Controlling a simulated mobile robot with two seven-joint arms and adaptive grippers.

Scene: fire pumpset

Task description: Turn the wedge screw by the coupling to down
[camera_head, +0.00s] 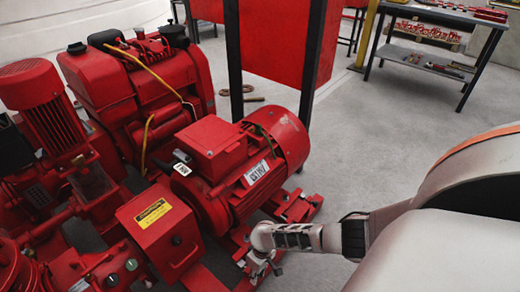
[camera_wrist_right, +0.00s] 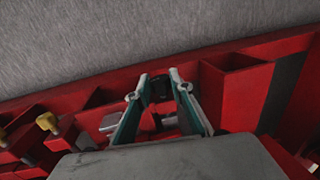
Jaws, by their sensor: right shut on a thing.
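My right gripper (camera_head: 264,268) reaches down beside the red base frame, near the foot of the red motor, in the head view. In the right wrist view its two green-padded fingers (camera_wrist_right: 159,84) close around a small dark piece, the wedge screw (camera_wrist_right: 160,90), at the red frame's edge. The fingers hide much of the screw, and I cannot tell which way it points. The coupling is not visible; a red guard box (camera_head: 158,222) with a yellow warning label stands left of the motor. My left gripper is not in view.
The red motor (camera_head: 235,160) stands close to my right gripper. Yellow-topped fittings (camera_wrist_right: 48,122) sit along the frame at left in the right wrist view. A metal worktable (camera_head: 425,60) stands far back right. Grey floor between is clear.

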